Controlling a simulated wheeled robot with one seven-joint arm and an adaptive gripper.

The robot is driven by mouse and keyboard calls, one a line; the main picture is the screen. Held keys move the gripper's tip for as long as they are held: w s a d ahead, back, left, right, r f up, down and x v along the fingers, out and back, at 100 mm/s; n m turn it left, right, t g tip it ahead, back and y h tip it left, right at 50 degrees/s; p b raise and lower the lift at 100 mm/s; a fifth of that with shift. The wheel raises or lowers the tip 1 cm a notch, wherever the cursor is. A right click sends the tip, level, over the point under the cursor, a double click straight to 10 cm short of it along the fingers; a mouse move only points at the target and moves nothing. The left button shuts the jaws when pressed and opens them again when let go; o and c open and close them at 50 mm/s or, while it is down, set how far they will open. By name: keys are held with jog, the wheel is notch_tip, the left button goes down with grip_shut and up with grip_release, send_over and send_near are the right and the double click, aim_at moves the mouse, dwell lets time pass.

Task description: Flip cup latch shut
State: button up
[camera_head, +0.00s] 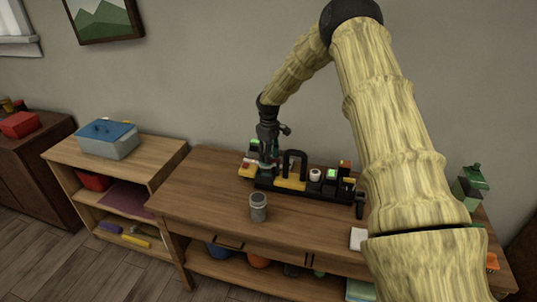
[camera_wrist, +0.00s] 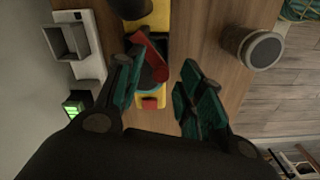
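A black board with yellow parts (camera_head: 291,181) lies at the back of the wooden table. My gripper (camera_head: 268,158) points down over its left end. In the wrist view my gripper (camera_wrist: 163,72) has its two dark green fingers spread apart. A red piece (camera_wrist: 151,52) on a dark round part shows between them, close beside the left finger; I cannot tell whether they touch. Which part is the latch is not clear. A grey cup (camera_head: 258,207) stands upright on the table in front of the board. It also shows at the upper right of the wrist view (camera_wrist: 250,48).
The wooden table (camera_head: 205,190) is clear left of the cup. The board carries a tall black handle (camera_head: 294,163) and several small coloured parts. A white block (camera_head: 357,239) lies near my arm.

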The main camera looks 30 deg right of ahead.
grip_shut()
jog(key=shift+w, duration=0.1)
jog(key=m, duration=0.2)
jog(key=w+m, duration=0.1)
jog(key=shift+d+m, duration=0.25)
jog(key=shift+m, duration=0.15)
jog(key=shift+w+d+m+b, duration=0.2)
jog(key=shift+w+m, duration=0.05)
jog(key=shift+m, duration=0.55)
jog(key=shift+w+d+m+b, duration=0.2)
jog(key=shift+m, duration=0.6)
grip_release()
jog(key=shift+r, duration=0.1)
